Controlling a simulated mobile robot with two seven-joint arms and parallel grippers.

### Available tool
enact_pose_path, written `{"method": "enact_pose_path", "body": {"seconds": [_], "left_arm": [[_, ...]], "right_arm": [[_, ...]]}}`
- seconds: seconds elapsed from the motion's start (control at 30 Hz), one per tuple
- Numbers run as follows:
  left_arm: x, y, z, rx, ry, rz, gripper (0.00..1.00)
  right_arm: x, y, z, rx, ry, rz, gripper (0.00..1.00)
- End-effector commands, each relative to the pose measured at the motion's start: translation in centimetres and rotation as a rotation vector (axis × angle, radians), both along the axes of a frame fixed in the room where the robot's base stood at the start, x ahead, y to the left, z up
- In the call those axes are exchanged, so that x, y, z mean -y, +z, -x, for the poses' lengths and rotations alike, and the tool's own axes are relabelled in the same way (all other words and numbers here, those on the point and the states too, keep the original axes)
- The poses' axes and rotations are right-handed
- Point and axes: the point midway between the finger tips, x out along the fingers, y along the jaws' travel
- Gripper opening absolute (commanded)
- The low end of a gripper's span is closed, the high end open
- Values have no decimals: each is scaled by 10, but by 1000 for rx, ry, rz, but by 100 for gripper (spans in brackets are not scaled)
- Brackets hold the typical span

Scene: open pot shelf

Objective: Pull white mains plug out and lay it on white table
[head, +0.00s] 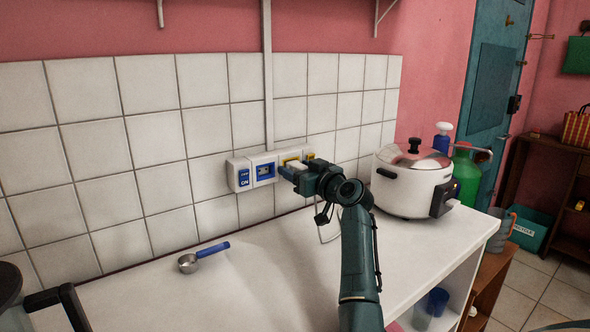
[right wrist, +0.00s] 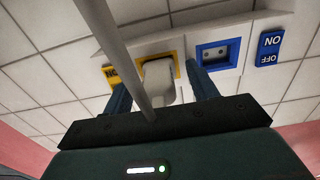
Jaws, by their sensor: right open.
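The white mains plug (right wrist: 160,82) sits in a yellow-framed socket (right wrist: 179,60) of the wall strip in the right wrist view. Its pale cord (right wrist: 115,40) crosses close in front of the camera. My right gripper (right wrist: 157,88) is open, with one blue finger on each side of the plug; I cannot tell whether they touch it. In the head view my right gripper (head: 289,171) is at the wall strip and partly hides the plug (head: 298,165). The white table (head: 250,275) lies below. My left gripper is not in view.
A blue-framed socket (head: 264,170) and blue switch (head: 243,178) are left of the plug. A blue-handled scoop (head: 190,263) lies on the table's left part. A white cooker (head: 408,184) stands right of my arm. The table's middle left is clear.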

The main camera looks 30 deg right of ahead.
Motion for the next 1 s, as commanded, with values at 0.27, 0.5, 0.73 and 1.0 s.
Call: {"method": "enact_pose_path", "body": {"seconds": [0.27, 0.5, 0.73, 1.0], "left_arm": [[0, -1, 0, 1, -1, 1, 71], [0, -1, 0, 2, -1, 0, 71], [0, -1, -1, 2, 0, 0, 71], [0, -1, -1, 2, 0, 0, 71]], "right_arm": [[0, 0, 0, 0, 0, 1, 58], [0, 0, 0, 0, 0, 1, 39], [0, 0, 0, 0, 0, 1, 20], [0, 0, 0, 0, 0, 1, 0]]}}
